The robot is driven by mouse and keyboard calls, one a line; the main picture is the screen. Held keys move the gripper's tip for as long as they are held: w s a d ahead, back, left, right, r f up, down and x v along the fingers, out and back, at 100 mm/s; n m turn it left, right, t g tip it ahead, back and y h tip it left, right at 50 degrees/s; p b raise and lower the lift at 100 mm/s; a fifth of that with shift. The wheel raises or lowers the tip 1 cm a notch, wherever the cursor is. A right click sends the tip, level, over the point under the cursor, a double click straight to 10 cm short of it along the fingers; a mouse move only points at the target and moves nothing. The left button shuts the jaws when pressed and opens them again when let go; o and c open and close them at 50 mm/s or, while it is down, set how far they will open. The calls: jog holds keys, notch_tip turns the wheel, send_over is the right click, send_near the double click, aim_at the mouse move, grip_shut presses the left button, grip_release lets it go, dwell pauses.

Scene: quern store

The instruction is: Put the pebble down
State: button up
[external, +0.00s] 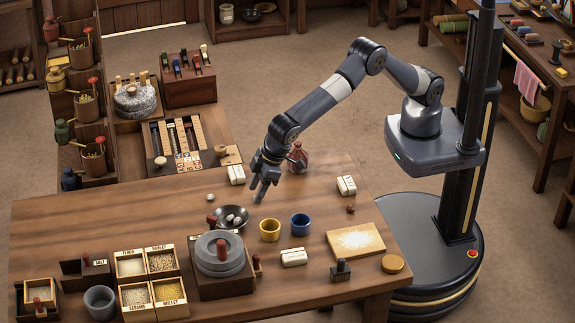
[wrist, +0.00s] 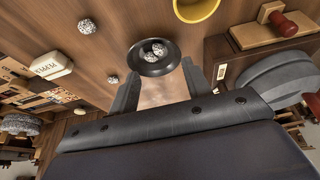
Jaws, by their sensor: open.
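My gripper (external: 262,193) is open above the back middle of the table, with nothing seen between its fingers; the wrist view shows both fingers (wrist: 160,70) spread apart. A speckled whitish pebble (external: 210,197) lies on the table left of my gripper; it also shows in the wrist view (wrist: 112,79). Another pebble (wrist: 86,26) lies on bare wood in the wrist view; I cannot make it out in the external view. Two more pebbles (wrist: 154,49) rest in a dark shallow bowl (external: 245,222), also in the wrist view (wrist: 135,66), beyond the fingertips.
A yellow cup (external: 270,230) and a blue cup (external: 300,224) stand in front of my gripper. A stone quern (external: 220,254) stands near the bowl. White labelled blocks (external: 236,175) and a red-brown bottle (external: 298,158) stand nearby. The table's left back is clear.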

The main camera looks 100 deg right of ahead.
jog(key=shift+v, duration=2.3)
jog(key=shift+o, duration=0.4)
jog(key=shift+f, duration=0.15)
jog(key=s+d+f+b, duration=0.1)
jog(key=d+f, duration=0.2)
jog(key=s+d+f+m+b, duration=0.1)
jog(key=d+f, duration=0.1)
jog(key=d, duration=0.1)
jog(key=s+d+f+m+b, duration=0.1)
jog(key=d+f, duration=0.2)
jog(key=shift+s+d+f+h, duration=0.25)
jog(key=shift+d+f+h, duration=0.05)
jog(key=shift+h, duration=0.1)
jog(key=shift+x, duration=3.1)
jog(key=shift+c, duration=0.4)
jog(key=c, duration=1)
